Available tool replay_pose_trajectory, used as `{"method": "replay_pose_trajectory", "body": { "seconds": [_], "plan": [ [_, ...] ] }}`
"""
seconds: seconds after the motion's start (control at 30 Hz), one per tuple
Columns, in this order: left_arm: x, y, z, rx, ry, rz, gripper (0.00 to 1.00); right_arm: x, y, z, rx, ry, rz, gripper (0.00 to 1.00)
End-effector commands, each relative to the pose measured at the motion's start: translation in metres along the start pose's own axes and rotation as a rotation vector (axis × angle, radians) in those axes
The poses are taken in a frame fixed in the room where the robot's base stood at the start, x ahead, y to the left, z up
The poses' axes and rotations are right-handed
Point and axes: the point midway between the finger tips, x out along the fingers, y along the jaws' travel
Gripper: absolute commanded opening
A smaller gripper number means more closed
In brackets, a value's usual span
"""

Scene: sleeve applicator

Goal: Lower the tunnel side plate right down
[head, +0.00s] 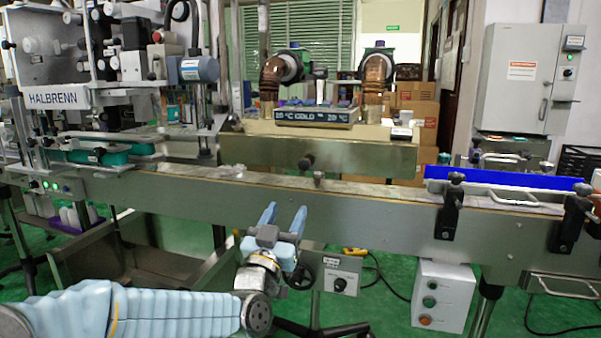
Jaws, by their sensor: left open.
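The tunnel stands at the back middle, with copper-coloured pipes and a display reading "20 °C COLD". What looks like its side plate (360,159) is a long bare metal panel on its near side, with a dark knob (307,162) near the middle. My left gripper (284,212) is open and empty, fingers pointing up, in front of the conveyor's side and below the plate, apart from the knob. My right gripper is not in view.
The conveyor (380,207) runs across the view, with a small post (319,179) near the plate. A blue-topped guide rail (505,180) with a handle and dark clamps is at right. The HALBRENN machine (58,98) stands at left. A control box (443,297) is below the conveyor.

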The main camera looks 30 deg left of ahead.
Motion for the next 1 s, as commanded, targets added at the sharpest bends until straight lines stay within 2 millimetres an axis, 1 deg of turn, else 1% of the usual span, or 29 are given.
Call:
{"method": "replay_pose_trajectory", "body": {
  "seconds": [0.03, 0.17, 0.27, 0.5, 0.6, 0.7, 0.83, 1.0],
  "plan": [
    [0.001, -0.003, -0.008, 0.001, 0.018, -0.008, 0.55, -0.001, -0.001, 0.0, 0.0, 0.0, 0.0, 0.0],
    [0.013, -0.005, -0.012, 0.003, 0.026, -0.012, 0.55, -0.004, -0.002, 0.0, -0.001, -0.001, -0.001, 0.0],
    [0.033, -0.004, -0.013, 0.004, 0.024, -0.01, 0.55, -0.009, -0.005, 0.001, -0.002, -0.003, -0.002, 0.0],
    [0.089, -0.005, -0.014, 0.004, 0.022, -0.009, 0.55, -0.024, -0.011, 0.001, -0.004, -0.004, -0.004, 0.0],
    [0.109, -0.005, -0.013, 0.004, 0.022, -0.009, 0.55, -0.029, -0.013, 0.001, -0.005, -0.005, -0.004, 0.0],
    [0.123, -0.005, -0.013, 0.003, 0.022, -0.009, 0.55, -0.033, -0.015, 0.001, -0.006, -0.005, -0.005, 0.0],
    [0.134, -0.006, -0.013, 0.002, 0.022, -0.01, 0.55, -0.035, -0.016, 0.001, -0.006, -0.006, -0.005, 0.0],
    [0.138, -0.006, -0.012, 0.001, 0.022, -0.01, 0.55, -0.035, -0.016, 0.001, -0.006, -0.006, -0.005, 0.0]
  ]
}}
